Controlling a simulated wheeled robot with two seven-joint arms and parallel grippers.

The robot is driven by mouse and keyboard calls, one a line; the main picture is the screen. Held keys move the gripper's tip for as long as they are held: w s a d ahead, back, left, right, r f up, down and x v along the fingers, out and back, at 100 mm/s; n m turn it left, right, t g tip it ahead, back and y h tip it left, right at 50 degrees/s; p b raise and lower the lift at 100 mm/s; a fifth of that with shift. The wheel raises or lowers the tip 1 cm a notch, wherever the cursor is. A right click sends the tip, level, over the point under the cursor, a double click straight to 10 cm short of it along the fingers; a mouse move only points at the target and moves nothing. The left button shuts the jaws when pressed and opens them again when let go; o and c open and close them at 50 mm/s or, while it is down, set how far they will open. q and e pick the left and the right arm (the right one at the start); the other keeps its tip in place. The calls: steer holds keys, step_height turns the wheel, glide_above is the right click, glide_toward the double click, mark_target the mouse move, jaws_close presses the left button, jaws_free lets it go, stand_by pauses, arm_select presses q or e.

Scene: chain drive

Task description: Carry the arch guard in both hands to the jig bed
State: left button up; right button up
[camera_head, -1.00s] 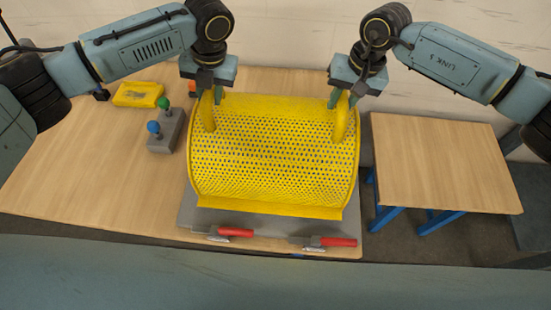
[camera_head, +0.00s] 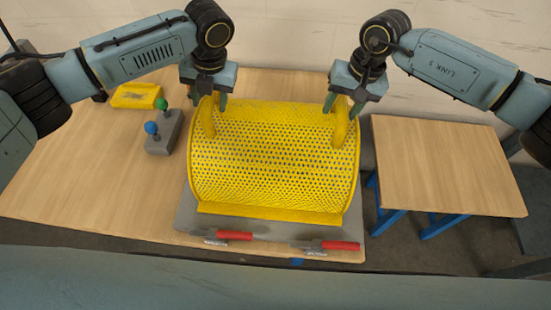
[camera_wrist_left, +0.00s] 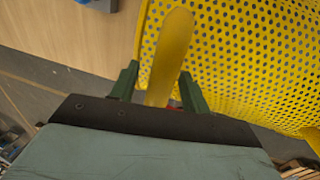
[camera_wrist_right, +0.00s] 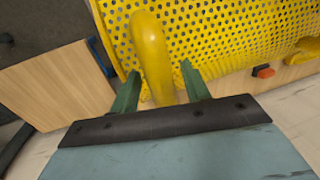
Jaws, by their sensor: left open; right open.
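The arch guard (camera_head: 270,160) is a yellow perforated half-cylinder with a tube handle near each end. It sits upright on a grey plate, the jig bed (camera_head: 186,215), on the wooden table. My left gripper (camera_head: 209,102) is open, with its fingers on either side of the left handle (camera_wrist_left: 172,50). My right gripper (camera_head: 343,106) is open, with its fingers on either side of the right handle (camera_wrist_right: 152,55). In both wrist views the handle stands between the green fingers with gaps beside it.
Two red-handled clamps (camera_head: 234,236) (camera_head: 340,246) lie along the plate's front edge. A grey block with blue and green knobs (camera_head: 163,135) and a yellow case (camera_head: 136,95) stand on the left. A smaller wooden table (camera_head: 445,165) with blue legs stands on the right, bare.

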steer(key=shift+r, duration=0.2)
arm_select(q)
step_height(320, 180, up, 12)
steer(key=d, duration=0.2)
steer(key=shift+d+f, duration=0.15)
arm_select(e)
step_height(320, 180, up, 12)
steer(key=d, duration=0.2)
steer(key=shift+d+f, duration=0.15)
steer(key=shift+f, duration=0.1)
arm_select(q)
steer(key=shift+s, duration=0.1)
arm_select(e)
steer(key=shift+s+f, duration=0.1)
steer(key=shift+s, duration=0.05)
